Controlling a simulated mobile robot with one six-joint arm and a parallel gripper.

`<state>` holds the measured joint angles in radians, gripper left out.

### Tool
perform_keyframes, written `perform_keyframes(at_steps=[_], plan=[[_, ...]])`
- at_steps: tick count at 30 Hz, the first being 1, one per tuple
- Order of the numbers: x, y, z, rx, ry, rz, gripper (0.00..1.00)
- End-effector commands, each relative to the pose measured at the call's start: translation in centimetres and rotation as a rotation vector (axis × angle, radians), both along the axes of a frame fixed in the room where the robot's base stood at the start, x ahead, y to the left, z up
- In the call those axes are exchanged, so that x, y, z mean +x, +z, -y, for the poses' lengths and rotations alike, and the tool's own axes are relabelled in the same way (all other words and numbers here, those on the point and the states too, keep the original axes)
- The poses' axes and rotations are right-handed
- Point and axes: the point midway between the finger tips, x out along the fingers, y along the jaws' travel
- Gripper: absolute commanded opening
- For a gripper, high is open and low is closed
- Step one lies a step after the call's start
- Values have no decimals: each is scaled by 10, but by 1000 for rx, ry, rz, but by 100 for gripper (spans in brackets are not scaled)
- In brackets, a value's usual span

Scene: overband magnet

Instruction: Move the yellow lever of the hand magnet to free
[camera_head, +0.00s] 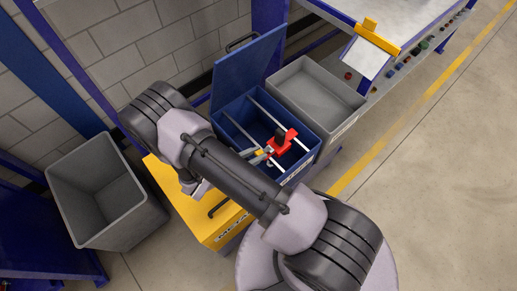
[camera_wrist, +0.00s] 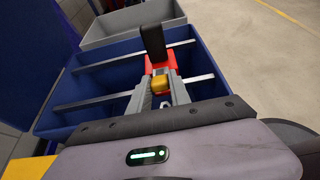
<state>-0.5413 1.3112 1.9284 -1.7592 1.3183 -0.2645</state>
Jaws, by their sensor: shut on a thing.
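The hand magnet (camera_head: 283,144) is red with a black handle and sits over the open blue bin (camera_head: 313,152), at the bars that cross it. In the wrist view the red body (camera_wrist: 163,62) and the upright black handle (camera_wrist: 153,42) are just beyond my fingers. The yellow lever (camera_wrist: 160,81) is between my fingertips. My gripper (camera_wrist: 160,87) is shut on the yellow lever. In the head view my gripper (camera_head: 262,155) is small and partly hidden by my arm. The lever's exact setting cannot be read.
The blue bin's lid (camera_head: 246,70) stands open at the back. A grey bin (camera_head: 318,92) is to its right, a yellow bin (camera_head: 218,225) to its left. Another grey bin (camera_head: 103,197) stands farther left. A conveyor (camera_head: 400,25) is at upper right. Open floor lies to the right.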

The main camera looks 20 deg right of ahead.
Motion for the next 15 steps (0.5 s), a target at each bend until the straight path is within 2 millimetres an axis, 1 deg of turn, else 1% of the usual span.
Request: perform_keyframes(at_steps=[9, 15], plan=[[-2, -19, -5, 0, 0, 0, 0], [-2, -19, -6, 0, 0, 0, 0]])
